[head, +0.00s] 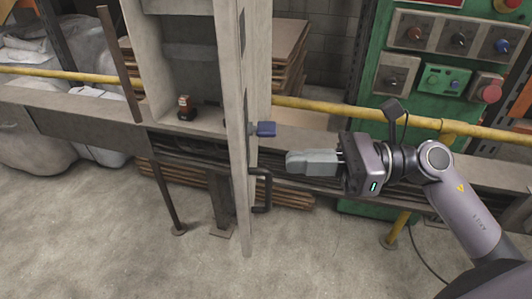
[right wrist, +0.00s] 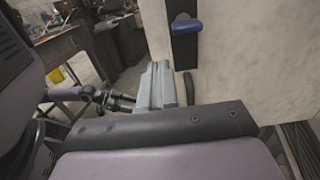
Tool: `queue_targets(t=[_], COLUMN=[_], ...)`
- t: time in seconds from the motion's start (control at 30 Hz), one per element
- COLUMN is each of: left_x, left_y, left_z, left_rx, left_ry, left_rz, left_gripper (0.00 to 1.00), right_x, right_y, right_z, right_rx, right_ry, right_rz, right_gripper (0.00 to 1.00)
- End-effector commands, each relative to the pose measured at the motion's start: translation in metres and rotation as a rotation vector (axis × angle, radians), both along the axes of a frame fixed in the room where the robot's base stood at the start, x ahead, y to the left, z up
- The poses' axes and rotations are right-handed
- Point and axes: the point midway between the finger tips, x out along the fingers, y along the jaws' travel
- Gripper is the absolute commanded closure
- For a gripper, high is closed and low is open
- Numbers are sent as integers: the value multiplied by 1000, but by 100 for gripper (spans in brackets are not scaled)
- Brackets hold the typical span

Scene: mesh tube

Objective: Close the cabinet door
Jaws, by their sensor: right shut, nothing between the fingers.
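The cabinet (head: 185,55) is a pale worn metal box at the upper left of the head view, and its inside is visible. Its door (head: 235,110) stands open, seen nearly edge-on and pointing towards me. A blue latch (head: 266,129) and a dark bar handle (head: 267,190) are on the door's right-hand face. In the right wrist view the door (right wrist: 255,70) fills the right side, with the blue latch (right wrist: 187,26) above the dark handle (right wrist: 189,88). My right gripper (head: 290,162) is shut and empty, to the right of the door, seemingly apart from it. My left gripper is out of view.
A small brown and black object (head: 185,107) stands inside the cabinet. A yellow rail (head: 330,109) runs behind. A green control panel (head: 400,110) is at the right. A thin post (head: 130,75) stands left of the cabinet. The concrete floor (head: 320,255) in front is clear.

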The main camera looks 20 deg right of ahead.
Motion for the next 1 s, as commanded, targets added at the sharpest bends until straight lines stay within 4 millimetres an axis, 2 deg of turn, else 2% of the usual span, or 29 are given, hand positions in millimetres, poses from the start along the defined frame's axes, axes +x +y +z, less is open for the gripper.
queue_targets(t=[0.2,0.4,1.0], left_x=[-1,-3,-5], left_y=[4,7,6], left_z=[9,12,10], left_rx=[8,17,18], left_ry=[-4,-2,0], left_rz=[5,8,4], left_gripper=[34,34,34], right_x=[12,19,21], right_y=[34,52,56], right_z=[3,1,0], right_rx=[6,3,1], right_ry=[2,3,4], right_rz=[0,-1,-4], right_gripper=[100,100,100])
